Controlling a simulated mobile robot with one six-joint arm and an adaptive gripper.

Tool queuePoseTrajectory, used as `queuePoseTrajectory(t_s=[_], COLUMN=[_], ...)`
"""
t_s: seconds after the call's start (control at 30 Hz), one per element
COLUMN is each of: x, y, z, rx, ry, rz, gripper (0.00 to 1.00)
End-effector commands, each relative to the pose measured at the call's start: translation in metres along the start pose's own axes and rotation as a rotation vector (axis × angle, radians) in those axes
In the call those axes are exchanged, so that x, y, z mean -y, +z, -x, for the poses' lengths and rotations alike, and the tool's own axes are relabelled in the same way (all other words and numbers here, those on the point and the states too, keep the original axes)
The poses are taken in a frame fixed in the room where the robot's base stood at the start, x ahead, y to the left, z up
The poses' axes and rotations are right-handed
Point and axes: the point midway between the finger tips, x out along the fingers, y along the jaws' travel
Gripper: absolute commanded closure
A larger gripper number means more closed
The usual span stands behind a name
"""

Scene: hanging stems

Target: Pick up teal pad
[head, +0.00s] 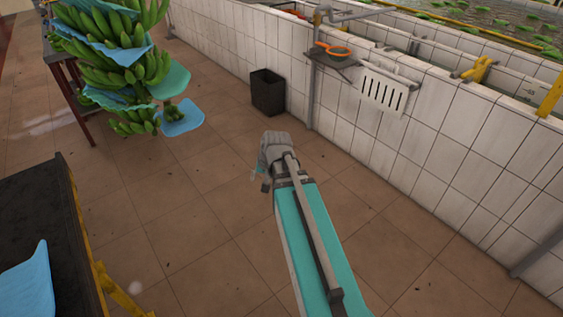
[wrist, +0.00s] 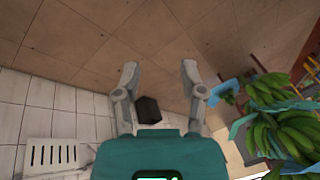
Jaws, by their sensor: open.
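A teal pad (head: 170,81) sticks out from the right side of a hanging bunch of green bananas (head: 125,75) in the head view. A light blue pad (head: 182,118) hangs just below it, and more blue pads sit between the banana layers. In the wrist view the teal pad (wrist: 242,121) shows at the right, beside the bananas (wrist: 285,130). My gripper (wrist: 159,68) is open with nothing between its fingers. In the head view my gripper (head: 259,178) is over bare floor, to the right of the stem and apart from it.
A dark bin (head: 268,92) stands by the white tiled wall (head: 350,120). A slotted white rack (head: 387,90) hangs on that wall. A black-topped table (head: 35,215) with a blue sheet (head: 28,283) is at the left. The tiled floor between is clear.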

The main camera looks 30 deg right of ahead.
Motion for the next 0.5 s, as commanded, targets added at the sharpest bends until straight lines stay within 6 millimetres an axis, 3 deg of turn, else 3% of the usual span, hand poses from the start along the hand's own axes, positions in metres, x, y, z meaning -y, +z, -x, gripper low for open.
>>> queuePoseTrajectory(t_s=[0.03, 0.2, 0.5], x=[0.013, 0.044, 0.08], y=[0.013, 0.05, 0.105], z=[0.003, 0.007, 0.019], rx=[0.028, 0.115, 0.241], ry=[0.016, 0.079, 0.181], rz=[0.045, 0.189, 0.402], gripper=[0.47, 0.47, 0.47])
